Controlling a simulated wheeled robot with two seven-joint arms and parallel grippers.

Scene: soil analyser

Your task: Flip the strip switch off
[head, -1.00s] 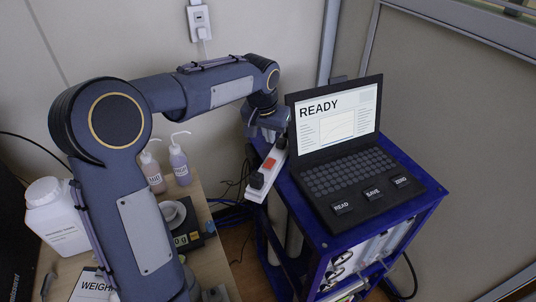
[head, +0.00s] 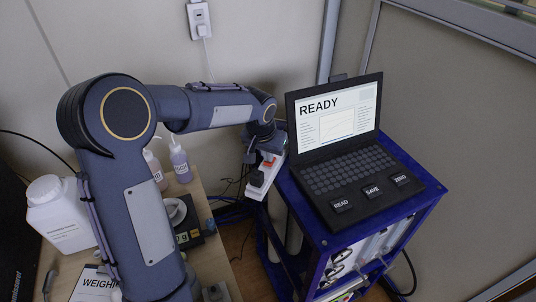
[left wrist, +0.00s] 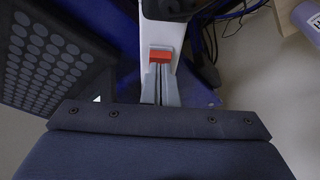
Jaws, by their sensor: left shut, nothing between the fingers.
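The white power strip (head: 262,183) hangs along the left side of the blue cart, with a black plug in its near end. Its red switch (head: 268,160) shows just below my left gripper (head: 263,153). In the left wrist view, the red switch (left wrist: 161,55) sits on the white strip (left wrist: 163,27), right at the tips of my left gripper (left wrist: 160,68). The fingers are shut with nothing between them. I cannot tell whether the tips touch the switch or which way it is tilted. My right gripper is not in view.
A laptop (head: 350,175) reading READY stands on the blue cart (head: 385,225), close to the strip. Left of it, a wooden table holds a white jug (head: 58,212), wash bottles (head: 180,163) and a scale (head: 188,238). Cables (head: 228,213) hang between cart and table.

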